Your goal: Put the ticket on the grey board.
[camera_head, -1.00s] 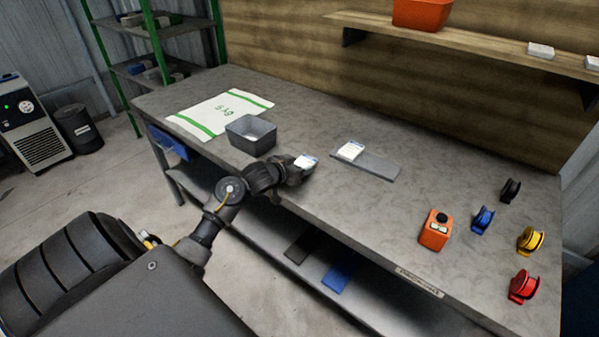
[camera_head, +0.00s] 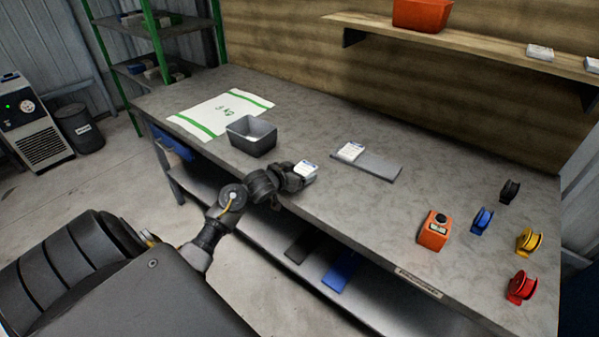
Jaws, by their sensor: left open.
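A small white ticket with a blue band (camera_head: 305,169) is at the fingertips of my left gripper (camera_head: 298,174), near the bench's front edge. My left gripper is open. I cannot tell whether the ticket touches the fingers or lies flat on the bench, as the gripper partly hides it. The grey board (camera_head: 378,168) lies flat on the bench to the right of the gripper, apart from it. A similar white card with a blue band (camera_head: 350,151) sits on the board's left end. My right gripper is not in view.
An orange device (camera_head: 434,231) and several coloured spools, one red (camera_head: 520,287), stand at the right. The bench (camera_head: 350,220) is clear between gripper and device.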

